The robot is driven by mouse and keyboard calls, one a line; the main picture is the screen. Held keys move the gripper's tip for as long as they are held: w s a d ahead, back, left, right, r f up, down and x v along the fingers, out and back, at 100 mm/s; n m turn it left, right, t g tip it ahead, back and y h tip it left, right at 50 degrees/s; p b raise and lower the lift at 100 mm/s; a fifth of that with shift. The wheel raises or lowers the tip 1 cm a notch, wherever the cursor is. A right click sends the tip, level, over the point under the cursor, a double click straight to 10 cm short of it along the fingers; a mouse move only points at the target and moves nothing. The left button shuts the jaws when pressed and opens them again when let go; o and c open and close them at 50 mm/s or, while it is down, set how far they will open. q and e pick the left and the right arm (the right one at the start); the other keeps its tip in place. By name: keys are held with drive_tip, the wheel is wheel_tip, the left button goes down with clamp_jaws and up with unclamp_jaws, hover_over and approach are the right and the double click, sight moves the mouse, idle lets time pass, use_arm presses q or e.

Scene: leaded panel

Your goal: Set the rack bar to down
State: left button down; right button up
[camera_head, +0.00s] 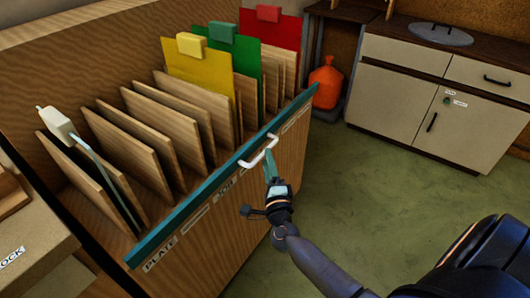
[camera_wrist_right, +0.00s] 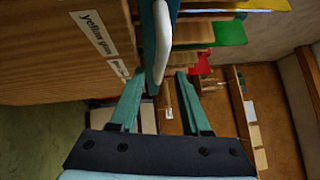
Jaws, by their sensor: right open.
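The rack bar (camera_head: 192,203) is a long teal bar running along the top front edge of the wooden rack. It has a white U-shaped handle (camera_head: 259,152) near its middle. In the right wrist view the handle (camera_wrist_right: 160,42) and the teal bar (camera_wrist_right: 148,30) stand just beyond the fingertips. My right gripper (camera_head: 269,163) is just below and in front of the handle. Its two teal fingers (camera_wrist_right: 159,78) are apart, with nothing held between them. I cannot tell whether a finger touches the handle. My left gripper is not in view.
The rack holds several upright wooden dividers (camera_head: 155,128) and yellow (camera_head: 202,75), green (camera_head: 238,62) and red (camera_head: 275,30) sheets. Labels (camera_head: 159,254) line its front. Green floor (camera_head: 370,180) is clear.

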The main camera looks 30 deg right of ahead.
drive_tip(key=shift+x, duration=2.2)
clamp_jaws()
